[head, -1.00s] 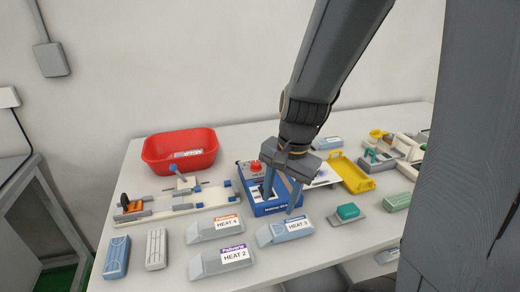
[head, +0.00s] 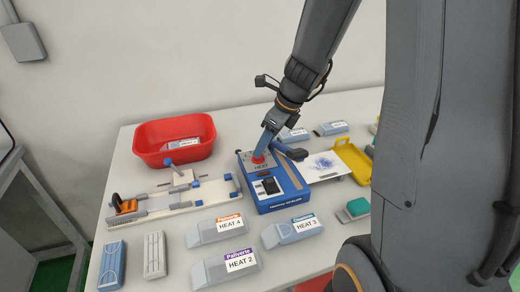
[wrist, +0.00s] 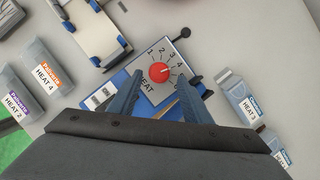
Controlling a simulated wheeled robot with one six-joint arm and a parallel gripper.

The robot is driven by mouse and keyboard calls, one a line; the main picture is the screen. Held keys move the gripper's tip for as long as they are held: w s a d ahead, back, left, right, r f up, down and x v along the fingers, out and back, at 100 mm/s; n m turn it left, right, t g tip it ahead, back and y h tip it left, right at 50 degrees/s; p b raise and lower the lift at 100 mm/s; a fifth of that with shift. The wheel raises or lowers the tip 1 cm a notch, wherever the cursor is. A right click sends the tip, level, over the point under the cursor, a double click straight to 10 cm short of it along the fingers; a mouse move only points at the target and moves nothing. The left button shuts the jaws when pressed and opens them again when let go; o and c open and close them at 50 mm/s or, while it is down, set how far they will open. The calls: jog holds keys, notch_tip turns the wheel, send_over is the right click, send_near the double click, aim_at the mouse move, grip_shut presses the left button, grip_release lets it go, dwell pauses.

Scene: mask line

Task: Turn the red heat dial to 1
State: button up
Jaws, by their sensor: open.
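The red heat dial (wrist: 159,72) sits on a pale plate marked HEAT, with numbers around it, on the blue machine (head: 283,197). In the wrist view its small white mark appears to point right, towards the 4; I cannot read it surely. The dial (head: 258,158) also shows in the head view, partly hidden by my gripper (head: 265,148). In the wrist view the gripper (wrist: 159,77) is open, one finger on each side of the dial, with gaps. I cannot tell its height over the dial.
HEAT 4 (head: 214,231), HEAT 2 (head: 225,268) and HEAT 3 (head: 292,232) packs lie in front of the machine. A red bin (head: 172,140) and a white jig (head: 160,207) are to the left. A yellow tray (head: 352,160) and a printed sheet (head: 322,166) are to the right.

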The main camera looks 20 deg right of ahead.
jog(key=shift+x, duration=1.5)
jog(key=shift+c, duration=0.3)
jog(key=c, duration=1)
